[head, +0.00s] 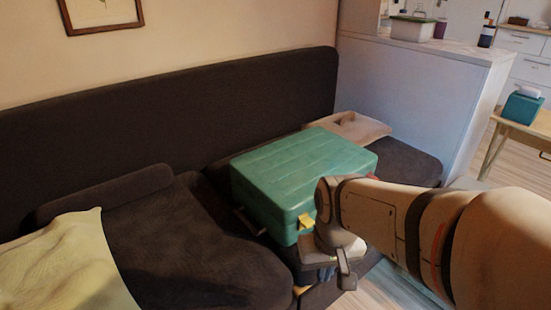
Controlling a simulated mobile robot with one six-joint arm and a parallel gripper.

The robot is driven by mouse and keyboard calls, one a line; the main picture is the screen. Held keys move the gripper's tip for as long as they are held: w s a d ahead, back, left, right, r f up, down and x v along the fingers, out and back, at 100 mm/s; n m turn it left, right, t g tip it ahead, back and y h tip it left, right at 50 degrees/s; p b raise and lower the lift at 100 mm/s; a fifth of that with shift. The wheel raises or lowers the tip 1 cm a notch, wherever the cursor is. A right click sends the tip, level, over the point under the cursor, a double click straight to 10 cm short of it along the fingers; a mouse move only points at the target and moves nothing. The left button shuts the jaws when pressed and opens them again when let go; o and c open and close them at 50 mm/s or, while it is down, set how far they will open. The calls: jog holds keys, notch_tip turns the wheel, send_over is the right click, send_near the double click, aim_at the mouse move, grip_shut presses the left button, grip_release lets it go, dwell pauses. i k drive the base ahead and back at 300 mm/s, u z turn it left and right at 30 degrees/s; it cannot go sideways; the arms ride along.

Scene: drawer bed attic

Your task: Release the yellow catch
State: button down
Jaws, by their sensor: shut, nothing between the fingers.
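A yellow catch (306,221) sits on the front side of a green case (300,168), near its right end. The case is closed and rests on the dark sofa. My gripper (345,277) is in front of the case, just right of and below the yellow catch in the picture. It is shut and empty. I cannot tell whether it touches the case. My arm hides the right front corner of the case. A small red part (373,203) shows on the case just above my arm.
A white partition (420,100) stands at right. A wooden table (535,124) holds a teal tissue box (522,107). Bare floor shows at bottom right.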

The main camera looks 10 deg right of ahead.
aim_at(305, 222)
jog(key=u, duration=2.8)
jog(key=k, duration=1.75)
jog(key=z, duration=1.65)
jog(key=i, duration=1)
jog(key=z, duration=0.1)
